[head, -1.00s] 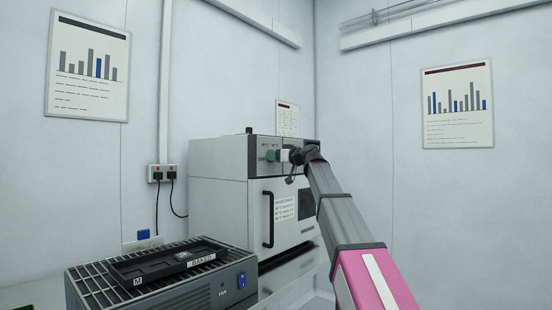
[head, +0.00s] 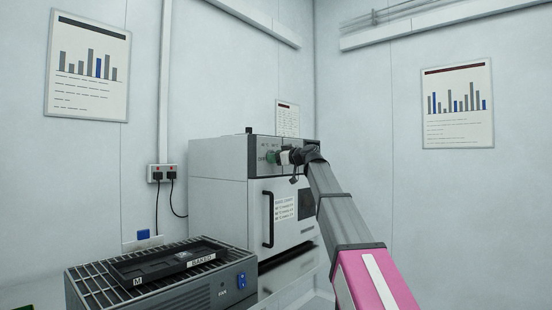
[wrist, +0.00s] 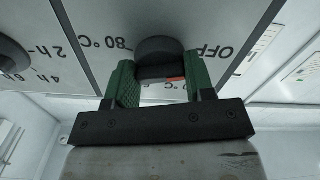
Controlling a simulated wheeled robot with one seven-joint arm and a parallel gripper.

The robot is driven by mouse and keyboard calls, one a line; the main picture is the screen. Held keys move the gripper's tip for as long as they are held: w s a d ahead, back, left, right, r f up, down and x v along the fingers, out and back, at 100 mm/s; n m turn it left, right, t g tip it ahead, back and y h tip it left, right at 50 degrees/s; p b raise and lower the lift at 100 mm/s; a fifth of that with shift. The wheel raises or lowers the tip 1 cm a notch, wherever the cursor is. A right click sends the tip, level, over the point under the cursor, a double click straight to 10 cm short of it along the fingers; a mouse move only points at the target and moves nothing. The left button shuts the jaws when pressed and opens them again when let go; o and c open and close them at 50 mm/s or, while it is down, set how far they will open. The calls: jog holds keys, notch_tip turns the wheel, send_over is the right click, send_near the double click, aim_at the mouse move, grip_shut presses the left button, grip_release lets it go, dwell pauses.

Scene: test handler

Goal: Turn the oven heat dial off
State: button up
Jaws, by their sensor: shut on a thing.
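The oven (head: 218,195) is a pale grey box with a dark door handle, standing against the back wall in the head view. Its heat dial (wrist: 158,48) is a dark round knob in the wrist view, on a panel marked "80 °C" to its left and "OFF" to its right. My gripper (wrist: 161,78) is shut on the dial, with one green finger on each side. A small red mark shows between the fingers; where the dial points is unclear. In the head view my gripper (head: 275,157) is at the oven's upper front and hides the dial.
A second dial (wrist: 10,55) with hour marks is at the left of the wrist view. A fan unit (head: 215,290) with a blue switch stands front left, with a black tray (head: 130,266) labelled "BAKED" on its rack. Wall sockets (head: 163,173) are behind.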

jog(key=o, duration=0.9)
jog(key=v, duration=1.1)
